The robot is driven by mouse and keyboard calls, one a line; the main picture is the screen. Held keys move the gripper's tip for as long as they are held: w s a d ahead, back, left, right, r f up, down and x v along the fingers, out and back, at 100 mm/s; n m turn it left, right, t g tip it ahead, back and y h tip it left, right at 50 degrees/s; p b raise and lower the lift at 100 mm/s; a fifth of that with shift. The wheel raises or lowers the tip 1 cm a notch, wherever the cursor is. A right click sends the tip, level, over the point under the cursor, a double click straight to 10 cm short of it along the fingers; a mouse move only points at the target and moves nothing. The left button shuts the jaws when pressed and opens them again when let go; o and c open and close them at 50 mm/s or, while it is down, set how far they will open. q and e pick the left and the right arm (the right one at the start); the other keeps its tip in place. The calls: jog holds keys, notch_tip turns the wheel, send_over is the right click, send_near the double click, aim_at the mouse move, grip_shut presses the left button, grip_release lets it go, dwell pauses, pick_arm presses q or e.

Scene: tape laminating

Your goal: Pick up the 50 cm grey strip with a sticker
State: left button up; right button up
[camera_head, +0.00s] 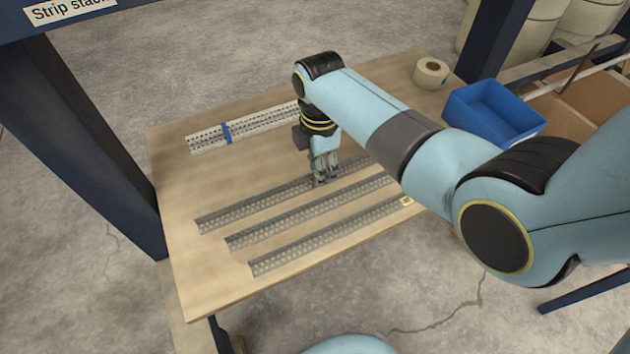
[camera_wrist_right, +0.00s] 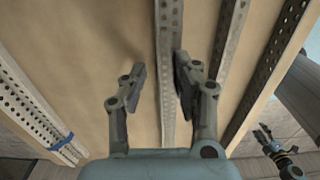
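Three grey perforated strips lie parallel on the wooden table. The nearest strip (camera_head: 330,235) has a small yellow sticker (camera_head: 407,201) at its right end. In the right wrist view this strip (camera_wrist_right: 268,72) is the rightmost, with no sticker visible. My right gripper (camera_head: 325,179) is over the farthest of the three grey strips (camera_head: 255,205). In the right wrist view the right gripper (camera_wrist_right: 160,78) is open, with that farthest strip (camera_wrist_right: 168,35) showing between its fingers; contact cannot be told. My left gripper (camera_wrist_right: 264,133) appears small at the lower right of that view, its opening unclear.
The middle grey strip (camera_head: 290,222) lies between the other two. A pale strip with a blue band (camera_head: 226,132) lies farther back. A tape roll (camera_head: 431,72) and a blue bin (camera_head: 493,110) are at the back right. A dark blue post (camera_head: 95,150) stands left of the table.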

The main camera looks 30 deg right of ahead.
jog(key=shift+f, duration=0.1)
grip_shut()
dwell(0.3)
